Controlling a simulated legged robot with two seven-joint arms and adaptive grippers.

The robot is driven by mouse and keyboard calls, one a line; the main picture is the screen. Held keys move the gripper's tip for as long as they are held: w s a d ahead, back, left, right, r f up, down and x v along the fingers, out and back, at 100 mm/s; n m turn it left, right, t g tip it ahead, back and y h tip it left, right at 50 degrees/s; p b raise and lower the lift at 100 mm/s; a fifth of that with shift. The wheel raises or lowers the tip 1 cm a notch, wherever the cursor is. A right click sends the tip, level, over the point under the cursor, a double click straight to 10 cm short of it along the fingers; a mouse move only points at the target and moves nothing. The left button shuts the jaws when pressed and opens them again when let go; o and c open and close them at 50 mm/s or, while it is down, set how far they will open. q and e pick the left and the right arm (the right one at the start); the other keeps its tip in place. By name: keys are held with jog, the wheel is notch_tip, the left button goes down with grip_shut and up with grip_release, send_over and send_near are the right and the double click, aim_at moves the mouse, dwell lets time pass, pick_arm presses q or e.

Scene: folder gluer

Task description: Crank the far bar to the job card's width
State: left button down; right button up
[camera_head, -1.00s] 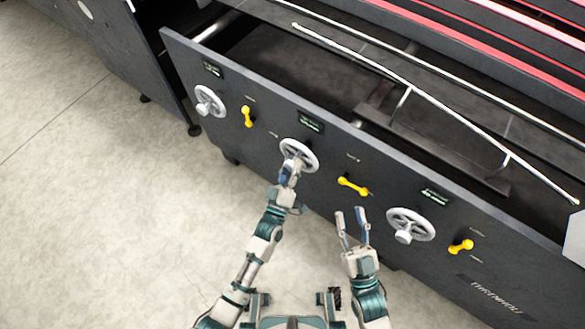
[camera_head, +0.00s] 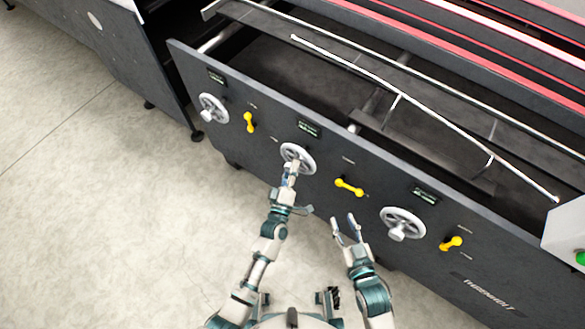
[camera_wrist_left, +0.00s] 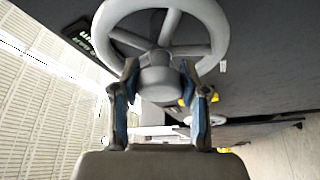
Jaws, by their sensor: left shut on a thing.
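The middle handwheel (camera_head: 298,157) is a grey spoked wheel on the dark front panel, and it fills the top of the left wrist view (camera_wrist_left: 208,22). My left gripper (camera_head: 291,171) is at this wheel. In the left wrist view its blue-padded fingers (camera_wrist_left: 157,95) are shut on the wheel's grey crank knob (camera_wrist_left: 158,78). A small display (camera_head: 308,129) with green digits sits above the wheel; the digits are too small to read. My right gripper (camera_head: 347,230) is open and empty, in front of the panel. I cannot make out a job card.
A left handwheel (camera_head: 213,108) and a right handwheel (camera_head: 403,224) sit on the same panel. Yellow levers (camera_head: 249,122), (camera_head: 349,187), (camera_head: 451,243) stand out between and beside the wheels. Long metal bars (camera_head: 430,115) run above the open machine bed. The floor at left is clear.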

pick_arm(q)
jog(key=shift+a+f, duration=0.15)
jog(key=shift+f, duration=0.15)
jog(key=c, duration=0.7)
grip_release()
jog(key=shift+o, duration=0.6)
jog(key=shift+a+r, duration=0.1)
jog(key=shift+r, duration=0.05)
jog(key=v, duration=1.2)
